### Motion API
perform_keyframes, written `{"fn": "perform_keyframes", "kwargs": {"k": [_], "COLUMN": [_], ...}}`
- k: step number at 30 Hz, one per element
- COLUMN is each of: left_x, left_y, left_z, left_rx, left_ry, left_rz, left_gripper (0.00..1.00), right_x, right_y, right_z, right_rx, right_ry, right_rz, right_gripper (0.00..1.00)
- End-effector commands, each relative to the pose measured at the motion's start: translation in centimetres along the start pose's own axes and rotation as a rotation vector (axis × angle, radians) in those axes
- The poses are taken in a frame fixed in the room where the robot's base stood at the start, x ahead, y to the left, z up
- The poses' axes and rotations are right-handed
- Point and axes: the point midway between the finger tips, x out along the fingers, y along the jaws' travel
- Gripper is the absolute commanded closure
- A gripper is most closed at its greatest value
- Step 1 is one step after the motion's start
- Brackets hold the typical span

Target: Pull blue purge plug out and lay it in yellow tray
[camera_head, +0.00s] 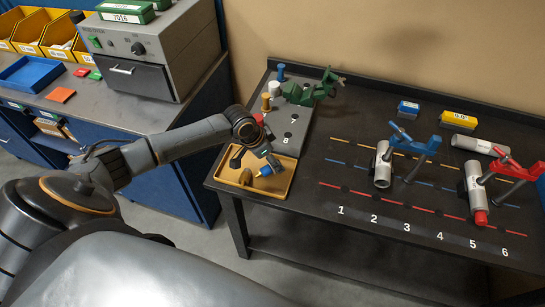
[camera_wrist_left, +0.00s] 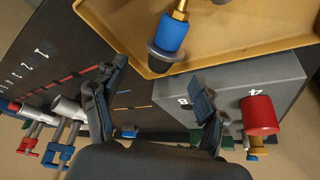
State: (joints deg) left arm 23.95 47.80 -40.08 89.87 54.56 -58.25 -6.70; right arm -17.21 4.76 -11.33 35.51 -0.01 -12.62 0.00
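The blue purge plug (camera_head: 265,171) lies on its side in the yellow tray (camera_head: 277,190) at the table's left front corner. In the left wrist view the plug (camera_wrist_left: 172,35) shows a blue body, a brass stem and a dark grey end, and it rests on the floor of the tray (camera_wrist_left: 240,35). My left gripper (camera_head: 254,157) is above the tray, close to the plug but apart from it. In the left wrist view its fingers (camera_wrist_left: 158,76) are spread wide with nothing between them. My right gripper is not in view.
A grey block (camera_head: 289,125) with holes and a red plug (camera_wrist_left: 259,115) stands behind the tray. A green clamp (camera_head: 310,92) is behind. Pipes with blue (camera_head: 383,165) and red (camera_head: 474,190) clamps stand on the right. A bench (camera_head: 110,112) with bins is at left.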

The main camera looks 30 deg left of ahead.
Motion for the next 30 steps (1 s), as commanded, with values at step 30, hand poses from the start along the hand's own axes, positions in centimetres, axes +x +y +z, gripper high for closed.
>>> {"fn": "perform_keyframes", "kwargs": {"k": [30], "left_x": [-11.9], "left_y": [0.0], "left_z": [0.0], "left_rx": [0.001], "left_ry": [-0.001], "left_rz": [0.000], "left_gripper": [0.28], "right_x": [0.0], "right_y": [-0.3], "right_z": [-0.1], "right_rx": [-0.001], "right_ry": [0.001], "right_rz": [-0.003], "right_gripper": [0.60]}}
